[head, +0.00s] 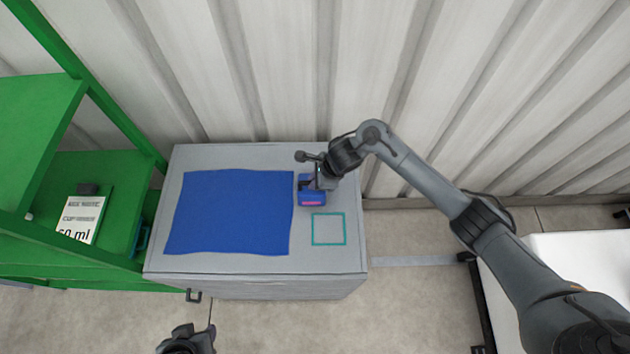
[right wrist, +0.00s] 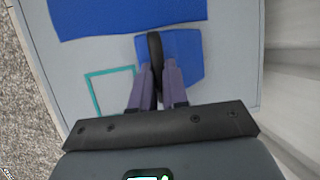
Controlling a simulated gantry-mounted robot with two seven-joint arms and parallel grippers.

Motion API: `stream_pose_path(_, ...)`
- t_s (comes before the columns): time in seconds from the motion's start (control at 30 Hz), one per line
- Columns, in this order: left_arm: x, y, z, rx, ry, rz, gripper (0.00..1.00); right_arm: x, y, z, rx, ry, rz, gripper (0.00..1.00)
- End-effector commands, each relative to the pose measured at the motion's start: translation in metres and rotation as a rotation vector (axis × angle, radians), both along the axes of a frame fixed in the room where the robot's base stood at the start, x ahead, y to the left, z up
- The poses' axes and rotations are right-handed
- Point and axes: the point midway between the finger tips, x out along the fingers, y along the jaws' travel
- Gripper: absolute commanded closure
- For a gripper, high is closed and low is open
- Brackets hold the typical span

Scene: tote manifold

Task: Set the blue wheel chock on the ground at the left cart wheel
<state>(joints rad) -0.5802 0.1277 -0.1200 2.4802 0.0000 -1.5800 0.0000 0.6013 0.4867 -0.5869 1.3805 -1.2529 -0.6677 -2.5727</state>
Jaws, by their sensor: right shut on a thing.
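The blue wheel chock (head: 312,198) is at the right part of the grey cabinet top, with a pink mark on its near face. It also shows in the right wrist view (right wrist: 185,60) with a black handle (right wrist: 155,55). My right gripper (head: 314,182) is shut on the handle from above. I cannot tell whether the chock touches the top. A dark part of my left arm (head: 187,341) shows at the bottom edge; its fingers cannot be made out. A white-topped cart (head: 585,255) with a dark frame stands at the right. No wheel is clear.
A blue cloth (head: 230,212) lies on the grey cabinet (head: 260,284). A teal square outline (head: 328,229) is on its top near the chock. A green shelf (head: 110,180) stands at the left. Concrete floor (head: 415,300) is open between cabinet and cart, crossed by a pale strip (head: 415,261).

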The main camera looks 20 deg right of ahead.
Motion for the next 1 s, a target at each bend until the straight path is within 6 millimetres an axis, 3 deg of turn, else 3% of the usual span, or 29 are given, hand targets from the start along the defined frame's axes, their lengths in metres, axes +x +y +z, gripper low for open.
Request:
stream_pose_path(0.13, -0.0001, 0.0000, 0.0015, 0.000, 0.000, 0.000, 0.57, 0.0007, 0.0001, -0.0101, 0.002, -0.001, -0.001, 1.00)
stream_pose_path(0.47, 0.0001, -0.0024, 0.0002, -0.010, 0.001, 0.006, 0.57, 0.0011, -0.0001, -0.0119, 0.002, -0.004, 0.000, 1.00)
stream_pose_path(0.5, 0.0002, -0.0028, 0.0002, -0.012, 0.000, 0.008, 0.57, 0.0005, -0.0002, -0.0125, 0.000, -0.002, 0.001, 0.83)
stream_pose_path(0.67, 0.0003, -0.0032, 0.0007, -0.014, 0.000, 0.009, 0.57, 0.0006, -0.0003, -0.0121, 0.001, -0.001, 0.000, 0.60)
stream_pose_path(1.0, 0.0002, -0.0021, 0.0018, -0.009, 0.000, 0.005, 0.57, 0.0006, -0.0006, -0.0101, 0.001, -0.003, -0.001, 0.60)
